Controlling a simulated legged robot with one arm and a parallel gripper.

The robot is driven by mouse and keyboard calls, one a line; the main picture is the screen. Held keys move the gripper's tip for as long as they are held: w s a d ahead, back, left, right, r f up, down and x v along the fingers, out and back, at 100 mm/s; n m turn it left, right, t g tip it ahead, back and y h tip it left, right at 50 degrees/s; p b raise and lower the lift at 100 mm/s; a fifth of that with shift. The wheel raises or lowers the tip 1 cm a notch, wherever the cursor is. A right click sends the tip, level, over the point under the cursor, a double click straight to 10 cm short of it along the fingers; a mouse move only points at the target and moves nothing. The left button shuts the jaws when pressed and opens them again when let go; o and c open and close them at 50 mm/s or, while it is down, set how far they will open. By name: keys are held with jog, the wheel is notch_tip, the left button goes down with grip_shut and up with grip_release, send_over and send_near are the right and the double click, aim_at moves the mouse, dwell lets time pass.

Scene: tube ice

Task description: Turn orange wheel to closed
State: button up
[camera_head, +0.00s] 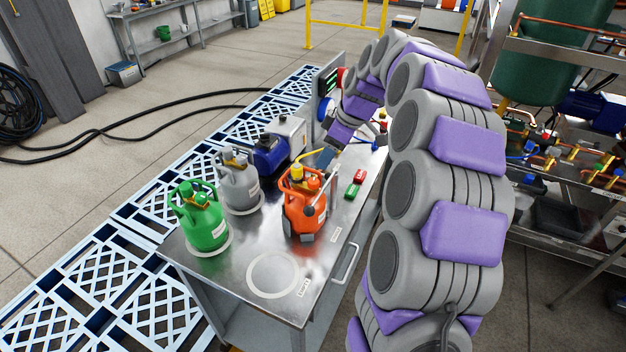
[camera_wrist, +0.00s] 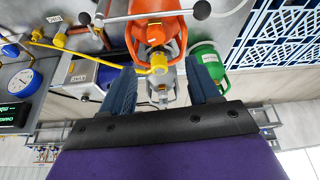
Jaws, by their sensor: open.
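The orange cylinder (camera_head: 305,214) stands upright on the metal cart, with a small orange wheel (camera_head: 314,183) and a yellow fitting (camera_head: 296,172) at its top. My gripper (camera_head: 327,158) hangs just behind and above the cylinder's top, apart from the wheel as far as I can see. In the wrist view the orange cylinder (camera_wrist: 178,24) fills the upper middle, with its orange wheel (camera_wrist: 155,37) and yellow fitting beyond the fingertips. My blue fingers (camera_wrist: 161,85) are spread and empty. I cannot read the wheel's position.
A grey cylinder (camera_head: 238,186) and a green cylinder (camera_head: 203,222) stand to the left on the cart. A blue pump (camera_head: 268,154) stands behind. A red and green block (camera_head: 355,184) lies to the right. The cart's front corner, with an empty ring mark (camera_head: 273,275), is clear.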

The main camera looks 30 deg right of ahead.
aim_at(314, 181)
jog(key=x, duration=0.3)
jog(key=b+x, duration=0.1)
jog(key=x, duration=0.2)
jog(key=d+x, duration=0.1)
jog(key=x, duration=0.3)
jog(key=shift+f+b, duration=0.1)
jog(key=shift+b, duration=0.2)
jog(key=shift+w+a+f, duration=0.1)
jog(key=shift+a+f, duration=0.2)
jog(key=shift+a, duration=0.15)
jog(key=shift+d, duration=0.55)
jog(key=shift+c, duration=1.4)
jog(key=shift+a, duration=0.35)
jog(key=c, duration=0.6)
jog(key=shift+d, duration=0.1)
jog(key=shift+c, duration=0.8)
